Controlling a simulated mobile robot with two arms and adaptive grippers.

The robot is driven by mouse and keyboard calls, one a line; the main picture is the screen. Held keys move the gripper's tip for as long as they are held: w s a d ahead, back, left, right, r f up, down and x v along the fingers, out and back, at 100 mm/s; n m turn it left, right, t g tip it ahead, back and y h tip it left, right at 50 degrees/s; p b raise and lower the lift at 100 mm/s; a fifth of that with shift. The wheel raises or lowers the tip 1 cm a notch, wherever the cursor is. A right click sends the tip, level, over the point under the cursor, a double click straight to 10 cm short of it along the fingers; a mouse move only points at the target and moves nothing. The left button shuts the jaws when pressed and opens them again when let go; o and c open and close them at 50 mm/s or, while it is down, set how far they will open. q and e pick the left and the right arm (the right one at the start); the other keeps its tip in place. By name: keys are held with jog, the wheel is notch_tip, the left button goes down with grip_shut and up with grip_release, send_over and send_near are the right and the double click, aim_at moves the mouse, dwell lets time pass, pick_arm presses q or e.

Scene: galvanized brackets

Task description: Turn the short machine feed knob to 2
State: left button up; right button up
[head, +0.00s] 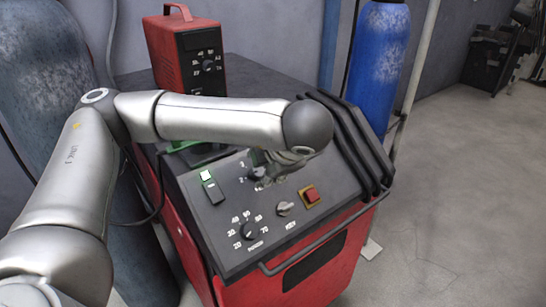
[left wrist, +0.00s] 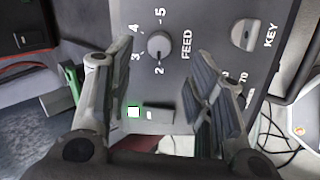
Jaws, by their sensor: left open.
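The round grey feed knob (left wrist: 159,44) shows in the left wrist view on a dark panel, with the word FEED beside it and the numbers 2 to 5 around it. Its pointer is too small to read for certain. My left gripper (left wrist: 152,62) is open, its two fingers spread on either side of the knob's place in that view, with nothing between them. In the head view my left gripper (head: 272,172) hangs over the sloped control panel (head: 225,225) of the red machine and largely hides the feed knob. My right gripper is not in view.
The panel also carries a black numbered knob (head: 250,232), a key switch (head: 285,208), a red button (head: 311,195) and a lit green switch (head: 208,178). A red box with a dial (head: 187,50) stands behind. Gas cylinders flank the machine; open floor lies right.

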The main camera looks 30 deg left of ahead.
pick_arm(q)
jog(key=shift+v, duration=2.95)
jog(key=shift+f, duration=0.1)
